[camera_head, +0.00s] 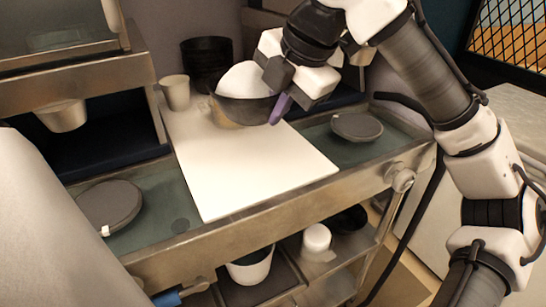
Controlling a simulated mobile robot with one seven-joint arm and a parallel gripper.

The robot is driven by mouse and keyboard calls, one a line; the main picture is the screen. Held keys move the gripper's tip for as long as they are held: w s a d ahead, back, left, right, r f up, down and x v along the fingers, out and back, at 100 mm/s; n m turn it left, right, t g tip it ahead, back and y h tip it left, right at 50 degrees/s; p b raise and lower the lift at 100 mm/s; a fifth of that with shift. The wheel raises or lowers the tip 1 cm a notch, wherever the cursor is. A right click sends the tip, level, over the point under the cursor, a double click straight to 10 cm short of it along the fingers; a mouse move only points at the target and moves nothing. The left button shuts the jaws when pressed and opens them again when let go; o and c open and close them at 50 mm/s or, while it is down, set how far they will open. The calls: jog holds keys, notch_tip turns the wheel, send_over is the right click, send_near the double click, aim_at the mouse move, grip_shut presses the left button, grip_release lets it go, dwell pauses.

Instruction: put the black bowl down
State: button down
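The black bowl (241,111) is at the far part of the white board (250,172), with a white mass (243,79) inside it. My gripper (279,104) is at the bowl's right rim, coming down from the upper right. A purple finger shows just outside the rim, and the other fingertip is hidden. The gripper appears shut on the rim. The bowl looks about upright. Its underside is low over the board, and I cannot tell whether it touches.
A light cup (175,92) stands left of the bowl, and a dark container (207,60) stands behind. Round dark lids lie on the counter at left (110,205) and right (356,126). The board's front half is clear. A shelf below holds a white-and-black container (250,268).

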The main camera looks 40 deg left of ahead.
aim_at(268, 173)
notch_tip(268, 173, down, 10)
jog(key=shift+f, duration=0.1)
dwell(0.4)
jog(key=shift+f, duration=0.2)
jog(key=c, duration=1.6)
grip_release()
jog(key=shift+c, duration=0.2)
jog(key=shift+r, duration=0.1)
jog(key=v, duration=1.2)
jog(key=shift+r, duration=0.1)
